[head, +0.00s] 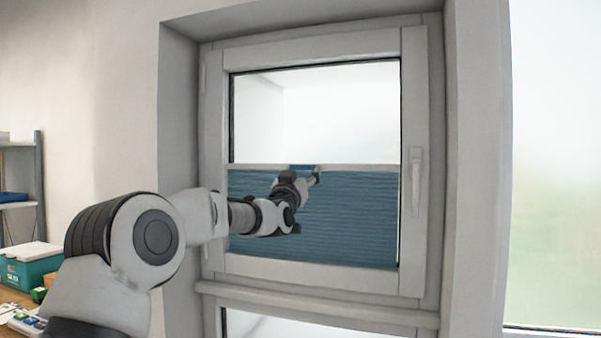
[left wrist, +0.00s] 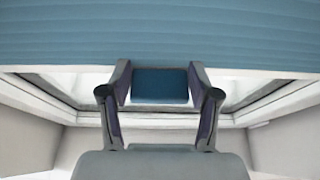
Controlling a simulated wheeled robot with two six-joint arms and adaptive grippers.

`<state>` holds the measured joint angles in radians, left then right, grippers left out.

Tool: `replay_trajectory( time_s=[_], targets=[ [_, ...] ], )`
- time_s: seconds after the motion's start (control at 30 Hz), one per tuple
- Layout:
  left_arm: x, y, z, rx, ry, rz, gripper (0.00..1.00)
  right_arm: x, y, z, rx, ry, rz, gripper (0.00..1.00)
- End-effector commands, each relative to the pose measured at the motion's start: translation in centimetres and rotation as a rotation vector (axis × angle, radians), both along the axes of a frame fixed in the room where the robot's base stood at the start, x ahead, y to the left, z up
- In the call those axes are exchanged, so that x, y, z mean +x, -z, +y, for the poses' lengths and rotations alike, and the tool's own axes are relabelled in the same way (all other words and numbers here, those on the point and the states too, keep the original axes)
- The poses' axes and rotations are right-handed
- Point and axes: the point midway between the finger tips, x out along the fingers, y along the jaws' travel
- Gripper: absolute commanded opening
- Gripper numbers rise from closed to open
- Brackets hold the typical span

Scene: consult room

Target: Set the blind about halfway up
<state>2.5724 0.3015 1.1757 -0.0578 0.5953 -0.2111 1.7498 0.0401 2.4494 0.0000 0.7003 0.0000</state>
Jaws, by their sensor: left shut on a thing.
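The blue pleated blind (head: 350,215) covers about the lower half of the window pane, and clear glass shows above it. Its pale rail (head: 365,168) runs level along its top edge, roughly midway up the pane. My left gripper (head: 304,172) is at the middle of this rail, shut on a blue tab (left wrist: 160,85). In the left wrist view the two fingers of my left gripper (left wrist: 160,92) stand on either side of the tab, and the blind's pleats (left wrist: 160,35) fill the top. My right gripper is not in view.
The white window frame (head: 413,120) has a handle (head: 416,180) on its right side. A sill ledge (head: 320,307) juts out below. At the lower left are a teal box (head: 30,270) and a shelf (head: 38,190).

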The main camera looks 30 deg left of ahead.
Motion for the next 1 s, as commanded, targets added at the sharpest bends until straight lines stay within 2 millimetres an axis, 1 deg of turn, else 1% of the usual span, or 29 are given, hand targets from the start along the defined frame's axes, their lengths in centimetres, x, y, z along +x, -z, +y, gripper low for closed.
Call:
replay_trajectory(
  time_s=[0.17, 0.2, 0.23, 0.27, 0.57, 0.67, 0.77, 0.87, 1.0],
  targets=[
    [0.0, -0.1, 0.1, 0.002, 0.001, 0.003, 0.00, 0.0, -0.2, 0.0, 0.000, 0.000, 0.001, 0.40],
    [0.0, -0.1, 0.1, 0.001, 0.001, 0.002, 0.72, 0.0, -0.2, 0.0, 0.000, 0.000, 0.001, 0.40],
    [0.0, -0.1, 0.1, 0.001, 0.001, 0.001, 0.83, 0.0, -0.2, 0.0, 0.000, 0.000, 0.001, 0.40],
    [0.0, 0.0, 0.1, 0.001, 0.001, 0.002, 0.88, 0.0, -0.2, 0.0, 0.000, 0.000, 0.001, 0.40],
    [0.0, 0.0, 0.1, 0.001, 0.001, 0.002, 0.88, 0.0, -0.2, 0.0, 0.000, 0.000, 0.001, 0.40],
    [-0.4, 0.1, 0.0, 0.000, 0.001, 0.002, 0.88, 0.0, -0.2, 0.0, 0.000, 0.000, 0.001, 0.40],
    [-1.5, 0.6, -0.2, 0.000, 0.001, 0.003, 0.88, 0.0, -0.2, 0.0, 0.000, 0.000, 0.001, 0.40],
    [-3.3, 1.3, -0.7, -0.002, 0.003, 0.004, 0.88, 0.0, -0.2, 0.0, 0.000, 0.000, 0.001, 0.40],
    [-6.4, 2.7, -1.6, -0.003, 0.002, 0.003, 0.88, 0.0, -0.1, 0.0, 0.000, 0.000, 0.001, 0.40]
  ],
)
